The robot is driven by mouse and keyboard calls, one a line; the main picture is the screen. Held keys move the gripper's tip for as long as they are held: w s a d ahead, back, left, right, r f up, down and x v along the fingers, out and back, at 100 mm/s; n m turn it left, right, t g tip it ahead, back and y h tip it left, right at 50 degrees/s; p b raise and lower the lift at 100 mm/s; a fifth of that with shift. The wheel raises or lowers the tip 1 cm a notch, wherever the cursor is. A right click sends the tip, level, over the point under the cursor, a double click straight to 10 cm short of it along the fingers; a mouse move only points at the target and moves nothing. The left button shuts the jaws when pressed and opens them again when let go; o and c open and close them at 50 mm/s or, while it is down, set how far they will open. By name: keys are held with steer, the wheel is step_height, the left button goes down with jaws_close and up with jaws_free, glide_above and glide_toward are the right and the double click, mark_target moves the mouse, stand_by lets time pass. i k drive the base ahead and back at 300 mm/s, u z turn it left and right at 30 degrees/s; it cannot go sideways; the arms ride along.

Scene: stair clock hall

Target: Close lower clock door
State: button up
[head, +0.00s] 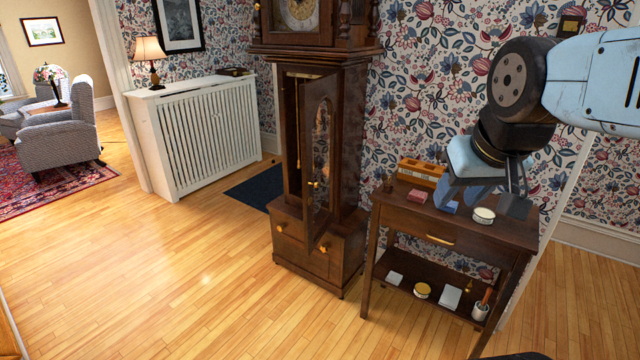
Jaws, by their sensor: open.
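The tall dark wooden clock (347,150) stands against the flowered wall in the middle of the head view. Its lower door (320,165) is a narrow panel with an arched glass pane, and it stands ajar, swung out from the case. A small brass knob (313,184) shows on the door. The dark inside of the case shows to the left of the door. My gripper (487,203) hangs over the side table to the right of the clock, apart from the door. Its fingers are open, and I see nothing held between them.
The side table (440,238) right of the clock carries small boxes, a round tin (484,215) and a wooden organiser (422,172); its lower shelf holds several items. A white radiator cover (205,130) with a lamp stands left. Wooden floor (190,270) in front is clear.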

mark_target(311, 93)
steer(key=z, duration=0.05)
steer(key=i, duration=1)
steer(key=u, duration=0.05)
